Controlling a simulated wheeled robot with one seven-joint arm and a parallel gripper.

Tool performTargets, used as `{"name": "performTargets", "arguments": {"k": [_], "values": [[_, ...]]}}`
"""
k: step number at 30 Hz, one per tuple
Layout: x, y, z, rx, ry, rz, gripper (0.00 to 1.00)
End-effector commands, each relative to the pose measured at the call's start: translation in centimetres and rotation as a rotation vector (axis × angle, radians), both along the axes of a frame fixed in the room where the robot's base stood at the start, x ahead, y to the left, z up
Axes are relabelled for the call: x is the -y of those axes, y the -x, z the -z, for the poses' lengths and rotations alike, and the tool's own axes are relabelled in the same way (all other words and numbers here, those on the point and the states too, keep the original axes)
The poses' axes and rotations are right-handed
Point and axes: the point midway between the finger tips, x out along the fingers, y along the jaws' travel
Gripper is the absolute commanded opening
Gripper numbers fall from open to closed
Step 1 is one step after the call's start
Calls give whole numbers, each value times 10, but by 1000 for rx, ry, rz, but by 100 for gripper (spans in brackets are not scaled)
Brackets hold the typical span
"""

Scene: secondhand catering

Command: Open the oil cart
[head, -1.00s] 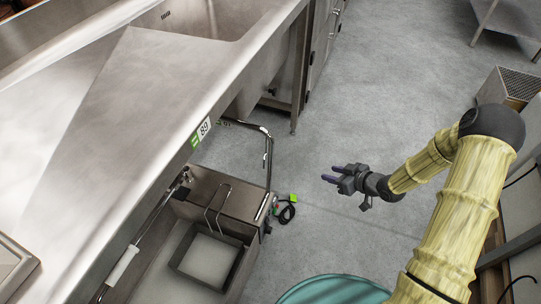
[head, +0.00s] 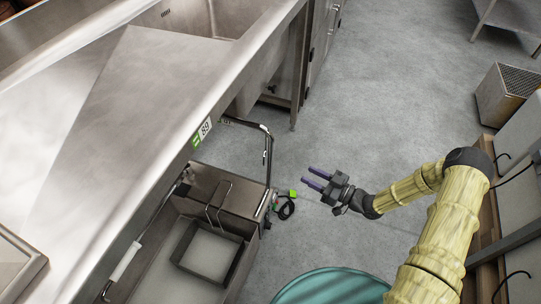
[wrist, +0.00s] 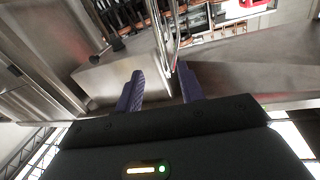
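The oil cart (head: 225,185) is a low stainless steel unit, partly under the counter at the left in the head view. Its near part holds an open square pan (head: 240,262), and a thin wire handle stands at the pan's back edge. A bent dark pipe (head: 268,150) rises at its far right corner. My gripper (head: 307,175) is open and empty, its two purple fingers pointing left toward the cart, apart from it. In the wrist view my gripper (wrist: 160,78) shows spread fingers with chrome tubes and steel surfaces beyond; I cannot tell which parts these are.
The steel counter (head: 110,110) with a sink overhangs the cart. A green plug and black cord (head: 287,205) lie beside the cart. A teal round bin (head: 332,287) stands at the front. A steel box (head: 508,95) stands at right.

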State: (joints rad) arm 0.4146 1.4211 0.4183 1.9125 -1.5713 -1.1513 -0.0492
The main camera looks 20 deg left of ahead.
Motion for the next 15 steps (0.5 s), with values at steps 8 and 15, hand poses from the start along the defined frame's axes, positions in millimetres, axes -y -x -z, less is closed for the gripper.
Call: {"name": "performTargets", "arguments": {"k": [8,15], "values": [[-44,-12,1,0,-1,-2,38],[-85,-23,1,0,0,-2,38]]}}
